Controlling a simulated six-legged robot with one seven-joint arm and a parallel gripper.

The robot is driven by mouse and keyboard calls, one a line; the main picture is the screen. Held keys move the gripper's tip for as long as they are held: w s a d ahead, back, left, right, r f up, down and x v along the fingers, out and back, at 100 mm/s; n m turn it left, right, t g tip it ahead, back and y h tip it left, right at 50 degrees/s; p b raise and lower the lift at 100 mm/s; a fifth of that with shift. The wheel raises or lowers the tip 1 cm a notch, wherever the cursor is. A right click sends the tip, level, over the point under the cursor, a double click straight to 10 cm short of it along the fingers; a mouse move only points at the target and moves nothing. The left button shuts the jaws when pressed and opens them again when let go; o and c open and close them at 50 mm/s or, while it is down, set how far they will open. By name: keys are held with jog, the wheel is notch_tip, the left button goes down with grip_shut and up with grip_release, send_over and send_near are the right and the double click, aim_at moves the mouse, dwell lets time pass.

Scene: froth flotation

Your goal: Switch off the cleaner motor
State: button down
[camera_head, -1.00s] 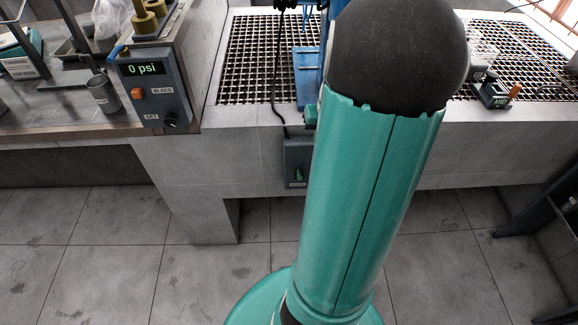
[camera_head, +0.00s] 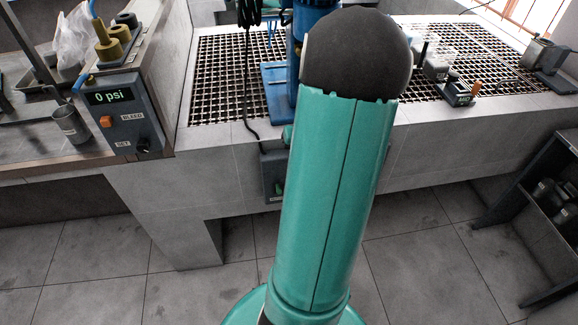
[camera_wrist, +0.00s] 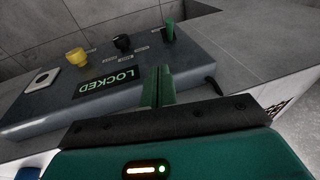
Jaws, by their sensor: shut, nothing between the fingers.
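In the wrist view my gripper (camera_wrist: 159,72) is shut and empty, its green fingers pointing at a grey control panel (camera_wrist: 60,112). The panel has a display reading LOCKED (camera_wrist: 110,83), a yellow knob (camera_wrist: 77,57), a black knob (camera_wrist: 123,42) and an upright green lever (camera_wrist: 169,32). The fingertips appear in front of the panel; I cannot tell if they touch it. The small labels are unreadable, so I cannot tell which control is the cleaner motor's. In the head view a grey switch box (camera_head: 270,175) on the bench front is mostly behind my arm; my gripper is hidden.
A pressure box (camera_head: 122,115) reading 0 psi stands on the left bench, near a metal cup (camera_head: 70,124). A grating (camera_head: 215,75) covers the middle bench, with a blue stand (camera_head: 278,95). A dark shelf (camera_head: 520,195) stands at the right. The floor in front is clear.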

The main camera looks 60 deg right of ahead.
send_near(278, 188)
notch_tip(278, 188, down, 2)
jog(key=d, duration=0.3)
jog(key=f, duration=0.1)
jog(key=a+f, duration=0.2)
jog(key=f, duration=0.1)
jog(key=shift+w+a, duration=0.25)
jog(key=shift+w, duration=0.15)
